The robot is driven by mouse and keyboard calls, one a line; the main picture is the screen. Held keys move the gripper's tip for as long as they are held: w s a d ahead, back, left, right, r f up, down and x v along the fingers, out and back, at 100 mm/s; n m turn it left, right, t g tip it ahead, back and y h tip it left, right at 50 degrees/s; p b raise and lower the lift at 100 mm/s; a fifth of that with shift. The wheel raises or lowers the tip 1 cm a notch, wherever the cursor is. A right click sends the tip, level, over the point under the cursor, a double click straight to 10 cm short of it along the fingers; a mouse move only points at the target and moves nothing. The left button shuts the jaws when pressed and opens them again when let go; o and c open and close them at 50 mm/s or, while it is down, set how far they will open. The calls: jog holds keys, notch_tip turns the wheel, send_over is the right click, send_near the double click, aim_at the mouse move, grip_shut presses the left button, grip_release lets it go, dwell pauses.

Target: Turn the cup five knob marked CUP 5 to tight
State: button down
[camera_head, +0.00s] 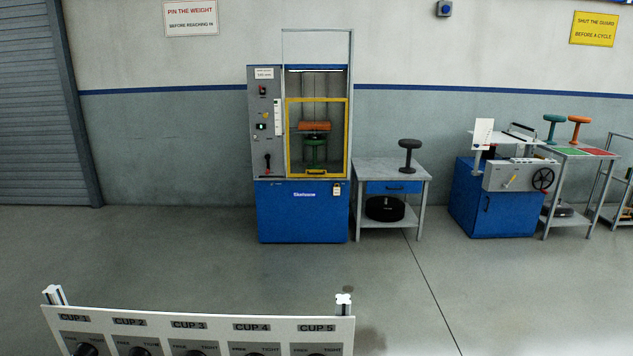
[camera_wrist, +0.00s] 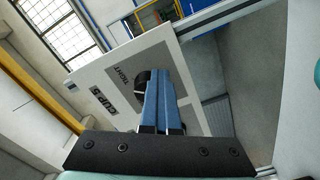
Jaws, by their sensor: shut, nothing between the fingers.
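The white panel (camera_head: 200,317) stands at the bottom of the head view, with labels CUP 1 to CUP 5 and a dark knob below each. The CUP 5 label (camera_head: 316,328) is at its right end; the CUP 5 knob (camera_head: 317,353) is mostly cut off by the frame edge. In the wrist view the panel appears tilted, with the CUP 5 label (camera_wrist: 103,100), the word TIGHT (camera_wrist: 121,83) and the dark knob (camera_wrist: 141,82). My gripper (camera_wrist: 159,72) is shut and empty, its blue fingers overlapping the knob's side. Contact and the knob's setting cannot be told. The gripper is outside the head view.
A blue and grey test machine (camera_head: 302,210) with a yellow-framed guard stands at the back wall. A grey table (camera_head: 385,170) with a dark stool-shaped piece (camera_head: 409,155) is beside it. Another blue machine (camera_head: 490,205) stands right. The floor between is clear.

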jog(key=shift+w+a+r, duration=0.1)
jog(key=shift+a, duration=0.05)
jog(key=s, duration=0.6)
jog(key=shift+d+f, duration=0.25)
jog(key=shift+s, duration=0.1)
jog(key=w+d+r+m+t+h+p, duration=0.15)
jog(key=r+m, duration=0.25)
jog(key=r, duration=1.3)
jog(key=w+r+m+t+h+p, duration=0.1)
jog(key=w+r+m+t+p, duration=0.15)
jog(key=r, duration=1.45)
jog(key=s+a+r+m+t, duration=0.1)
jog(key=s+r, duration=0.4)
jog(key=r, duration=0.4)
jog(key=s+a+r+m+t+y+p, duration=0.1)
jog(key=s+r, duration=0.4)
jog(key=r, duration=0.5)
jog(key=s+a+r+m+t+y+p, duration=0.1)
jog(key=s+r+m+t, duration=0.2)
jog(key=r, duration=0.7)
jog(key=s, duration=0.2)
jog(key=shift+s+a, duration=0.2)
jog(key=shift+s, duration=0.15)
